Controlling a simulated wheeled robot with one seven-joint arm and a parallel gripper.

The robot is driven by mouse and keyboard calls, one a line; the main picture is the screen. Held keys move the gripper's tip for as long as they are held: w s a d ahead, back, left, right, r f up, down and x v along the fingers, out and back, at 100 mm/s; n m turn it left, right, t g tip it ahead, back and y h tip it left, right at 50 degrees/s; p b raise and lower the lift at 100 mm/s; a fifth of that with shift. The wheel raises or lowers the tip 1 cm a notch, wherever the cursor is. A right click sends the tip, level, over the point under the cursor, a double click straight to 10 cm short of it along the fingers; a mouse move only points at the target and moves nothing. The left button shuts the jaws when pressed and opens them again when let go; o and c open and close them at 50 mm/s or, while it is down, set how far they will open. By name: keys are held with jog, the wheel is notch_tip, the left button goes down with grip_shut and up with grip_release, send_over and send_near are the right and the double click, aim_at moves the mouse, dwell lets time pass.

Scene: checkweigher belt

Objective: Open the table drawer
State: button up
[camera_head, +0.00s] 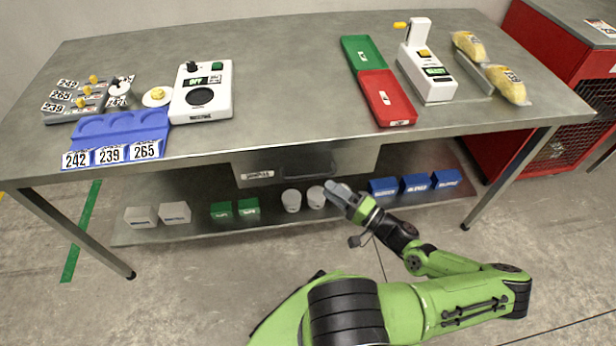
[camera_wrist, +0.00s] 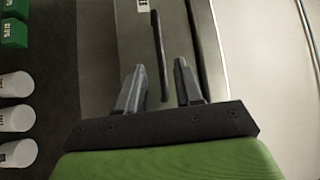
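The table drawer (camera_head: 357,163) is a grey front panel under the middle of the tabletop, and it appears closed. Its dark handle (camera_wrist: 159,50) is a bar that runs between my two fingers in the wrist view. A white label sits on the drawer front (camera_wrist: 97,60), near the top of that view. My gripper (camera_wrist: 160,68) is open, with one finger on each side of the handle as pictured. I cannot tell whether the fingertips reach the handle's depth. In the head view my gripper (camera_head: 336,190) is just below and in front of the drawer.
A lower shelf (camera_head: 335,215) holds white cups (camera_head: 291,200), green boxes (camera_head: 221,210), blue boxes (camera_head: 414,184) and pale boxes (camera_head: 174,212). The tabletop (camera_head: 285,80) above carries a scale, trays and bags. A red cabinet (camera_head: 530,70) stands at right. Floor in front is clear.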

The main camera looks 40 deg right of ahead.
aim_at(310, 177)
jog(key=b+x, duration=0.1)
jog(key=x, duration=0.7)
jog(key=shift+s, duration=0.1)
grip_shut()
